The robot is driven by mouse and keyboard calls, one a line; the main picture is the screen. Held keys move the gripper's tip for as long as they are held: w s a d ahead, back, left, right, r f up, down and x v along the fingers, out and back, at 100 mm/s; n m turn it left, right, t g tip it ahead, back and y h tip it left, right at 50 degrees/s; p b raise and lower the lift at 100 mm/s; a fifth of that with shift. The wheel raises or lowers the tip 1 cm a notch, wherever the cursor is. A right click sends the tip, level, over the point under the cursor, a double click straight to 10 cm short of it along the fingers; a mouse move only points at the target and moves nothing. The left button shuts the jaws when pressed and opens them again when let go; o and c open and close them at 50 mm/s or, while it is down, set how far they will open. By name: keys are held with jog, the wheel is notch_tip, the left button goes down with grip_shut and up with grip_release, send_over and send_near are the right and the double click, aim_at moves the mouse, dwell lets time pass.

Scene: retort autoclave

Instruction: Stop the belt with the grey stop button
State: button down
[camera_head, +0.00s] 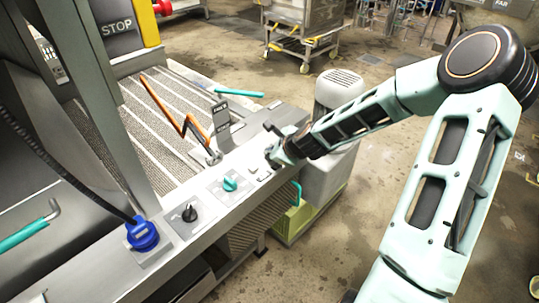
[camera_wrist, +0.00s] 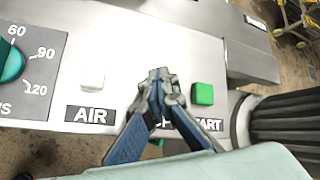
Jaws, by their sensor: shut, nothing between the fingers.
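My gripper (camera_head: 274,150) is over the far end of the metal control ledge (camera_head: 205,228), its fingers pointing down at the panel. In the wrist view my gripper (camera_wrist: 160,76) is closed and empty, between a pale button (camera_wrist: 92,78) above the label AIR and a green button (camera_wrist: 203,93) above the label START. The fingers cover the spot between them and most of a middle label; only a few letters show. No button labelled STOP can be read here, so I cannot tell which is the grey stop button. Whether the fingertips touch anything is unclear.
On the ledge are a teal dial (camera_head: 230,184), a black knob (camera_head: 189,213) and a blue plug (camera_head: 142,233) with a black cable. A STOP sign (camera_head: 117,27) and red mushroom button (camera_head: 162,7) are at upper left. The ribbed belt (camera_head: 150,130) lies behind the ledge.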

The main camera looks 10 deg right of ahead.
jog(key=shift+r+p, duration=0.65)
jog(key=shift+r, duration=0.25)
jog(key=shift+r+p, duration=1.9)
jog(key=shift+r, duration=0.65)
